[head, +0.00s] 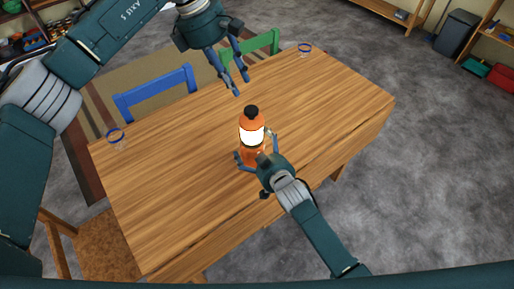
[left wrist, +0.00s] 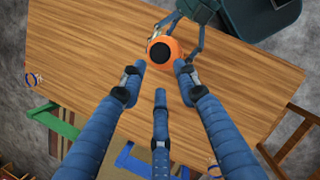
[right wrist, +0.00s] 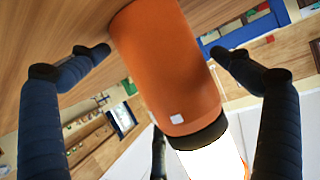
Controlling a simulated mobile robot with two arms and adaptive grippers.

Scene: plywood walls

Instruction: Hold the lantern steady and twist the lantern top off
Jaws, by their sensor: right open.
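The lantern (head: 252,133) stands upright on the wooden table, with an orange base, a glowing white middle and an orange top (head: 251,117) with a black cap. My right gripper (head: 256,147) is at the lantern's lower part, its fingers open on either side. In the right wrist view the orange base (right wrist: 170,65) sits between the spread fingers, with gaps visible. My left gripper (head: 241,86) is open and empty, above and behind the lantern. In the left wrist view the orange top (left wrist: 161,52) lies just ahead of its spread fingertips.
The table (head: 170,190) is mostly bare around the lantern. Blue-rimmed glasses stand near its left (head: 116,139) and far right (head: 304,50) corners. A blue chair (head: 155,88) and a green chair (head: 262,43) are at the far side; a wooden chair (head: 95,245) is at the left.

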